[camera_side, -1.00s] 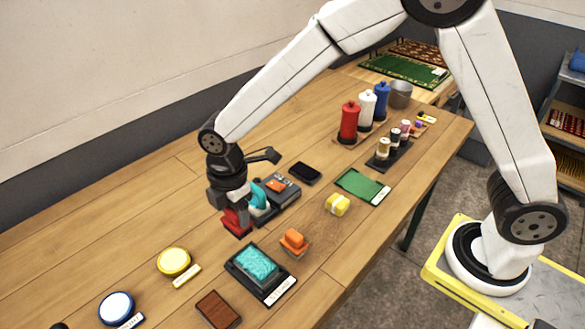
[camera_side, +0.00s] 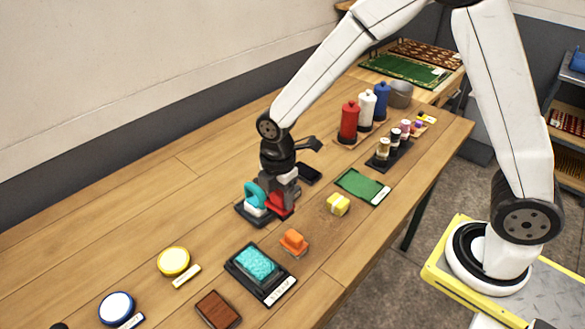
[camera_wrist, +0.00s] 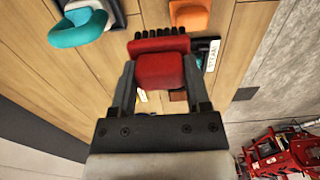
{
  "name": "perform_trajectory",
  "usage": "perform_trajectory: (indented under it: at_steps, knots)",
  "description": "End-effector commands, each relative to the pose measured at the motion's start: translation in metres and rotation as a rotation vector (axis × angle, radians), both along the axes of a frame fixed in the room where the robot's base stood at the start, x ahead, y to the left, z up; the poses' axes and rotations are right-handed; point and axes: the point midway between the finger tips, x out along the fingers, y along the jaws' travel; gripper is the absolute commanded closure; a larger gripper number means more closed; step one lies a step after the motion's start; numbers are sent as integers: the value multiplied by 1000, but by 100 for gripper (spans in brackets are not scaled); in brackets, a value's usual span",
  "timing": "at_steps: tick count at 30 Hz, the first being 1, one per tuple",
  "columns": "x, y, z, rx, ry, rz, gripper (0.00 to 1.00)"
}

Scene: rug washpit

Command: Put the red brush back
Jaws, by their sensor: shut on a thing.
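The red brush (camera_side: 281,206) is between the fingers of my gripper (camera_side: 282,192), which is shut on it. In the wrist view the red brush (camera_wrist: 160,68) has its dark bristles pointing away from my gripper (camera_wrist: 160,80). In the side view the red brush is close to the right of a teal-handled brush (camera_side: 253,197) on a dark tray (camera_side: 246,214). My gripper hides part of that tray, and I cannot tell whether the red brush touches it. The teal brush also shows at upper left in the wrist view (camera_wrist: 78,30).
An orange-handled brush (camera_side: 294,241) and a black tray with a teal sponge (camera_side: 257,268) are nearer the front. A yellow block (camera_side: 338,204) and a green mat (camera_side: 361,186) lie to the right. Upright bottles (camera_side: 366,108) stand further back. Bare wood lies to the left.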

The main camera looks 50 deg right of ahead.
Motion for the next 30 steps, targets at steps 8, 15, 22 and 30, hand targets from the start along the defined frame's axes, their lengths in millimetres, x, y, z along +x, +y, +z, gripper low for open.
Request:
perform_trajectory:
  at_steps: [8,15,22,30]
  knots:
    - [-30,-63,-11,0,0,-4,94]
    - [-43,-82,-15,0,-2,1,94]
    - [-44,-83,-18,0,0,2,94]
    - [-44,-82,-42,0,2,1,94]
